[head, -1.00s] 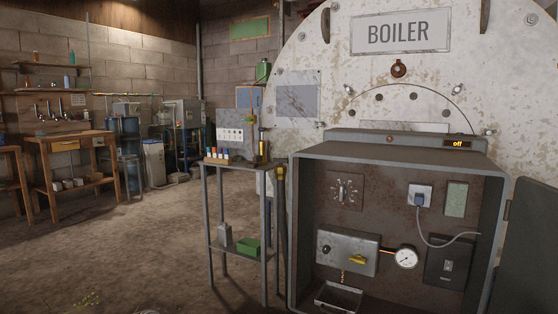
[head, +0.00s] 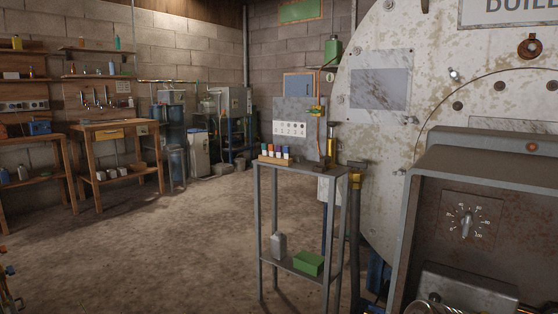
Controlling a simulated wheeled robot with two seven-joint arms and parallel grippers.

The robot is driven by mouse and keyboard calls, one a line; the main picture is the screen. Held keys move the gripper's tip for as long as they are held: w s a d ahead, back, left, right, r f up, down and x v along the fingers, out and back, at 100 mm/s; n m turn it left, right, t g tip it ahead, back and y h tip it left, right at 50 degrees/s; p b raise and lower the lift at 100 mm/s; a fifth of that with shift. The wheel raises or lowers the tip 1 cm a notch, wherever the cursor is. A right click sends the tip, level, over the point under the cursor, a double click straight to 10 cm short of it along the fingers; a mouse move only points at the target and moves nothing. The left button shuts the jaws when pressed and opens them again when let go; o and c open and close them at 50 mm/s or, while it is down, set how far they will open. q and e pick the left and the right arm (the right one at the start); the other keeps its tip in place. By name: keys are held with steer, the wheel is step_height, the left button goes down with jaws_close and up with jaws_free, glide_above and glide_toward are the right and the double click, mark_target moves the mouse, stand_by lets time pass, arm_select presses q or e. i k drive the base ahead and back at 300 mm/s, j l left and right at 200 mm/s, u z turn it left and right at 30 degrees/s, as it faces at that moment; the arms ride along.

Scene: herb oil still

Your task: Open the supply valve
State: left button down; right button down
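Nothing in view is labelled as the supply valve. The open boiler cabinet (head: 425,190) is at the right, cut off by the frame edge. It holds a dial (head: 466,222) and, below, part of a metal control box (head: 470,288). I cannot make out either of my grippers.
The metal stand (head: 259,220) carries small coloured bottles on top, with a grey container (head: 279,246) and green box (head: 309,263) on its lower shelf. The boiler (head: 400,130) fills the right. Wooden benches (head: 115,134) stand at left. The middle floor is clear.

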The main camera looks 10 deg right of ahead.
mark_target(357, 165)
steer(key=i+j+u, duration=0.1)
steer(key=i, duration=0.45)
steer(key=i+j+u, duration=0.15)
steer(key=i, duration=0.4)
